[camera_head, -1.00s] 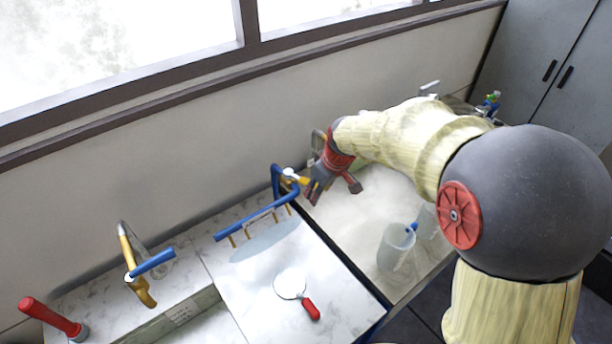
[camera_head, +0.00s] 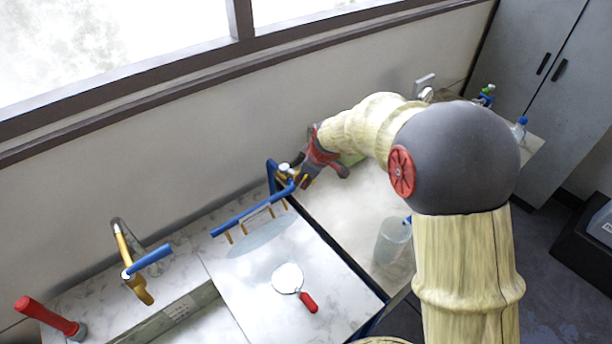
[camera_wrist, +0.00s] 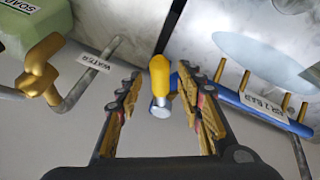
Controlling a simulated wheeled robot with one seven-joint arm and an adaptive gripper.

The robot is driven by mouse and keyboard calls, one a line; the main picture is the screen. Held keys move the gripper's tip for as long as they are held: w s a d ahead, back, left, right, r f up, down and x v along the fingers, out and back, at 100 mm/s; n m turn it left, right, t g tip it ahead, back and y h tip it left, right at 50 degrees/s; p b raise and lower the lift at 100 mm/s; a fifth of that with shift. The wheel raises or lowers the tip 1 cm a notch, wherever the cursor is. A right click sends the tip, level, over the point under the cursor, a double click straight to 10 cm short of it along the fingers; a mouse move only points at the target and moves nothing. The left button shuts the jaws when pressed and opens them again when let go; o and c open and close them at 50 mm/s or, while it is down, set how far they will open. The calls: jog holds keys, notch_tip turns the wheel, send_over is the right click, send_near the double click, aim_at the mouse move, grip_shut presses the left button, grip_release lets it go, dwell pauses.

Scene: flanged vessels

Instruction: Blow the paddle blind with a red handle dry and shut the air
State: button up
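The paddle blind with a red handle (camera_head: 308,302) lies flat on the white marble counter, its pale round disc (camera_head: 287,278) toward the back. Behind it is a blue air pipe (camera_head: 240,214) with several brass nozzles; it also shows in the wrist view (camera_wrist: 262,112). At the pipe's back right end is a yellow valve lever (camera_wrist: 159,70) with a silver knob. My gripper (camera_head: 299,181) is at this valve, away from the blind. In the wrist view my gripper (camera_wrist: 160,78) is open, with the lever between its fingers; contact is not clear.
A brass tap with a blue lever (camera_head: 150,258) and a red-handled tool (camera_head: 48,316) stand at left. A clear beaker (camera_head: 392,242) stands right of the counter gap. A pipe labelled WATER (camera_wrist: 92,68) and a green SOAP item (camera_wrist: 30,22) are near my gripper.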

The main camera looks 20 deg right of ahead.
jog(key=shift+w+f, duration=0.1)
jog(key=shift+f, duration=0.05)
jog(key=shift+c, duration=0.8)
jog(key=c, duration=0.7)
grip_shut()
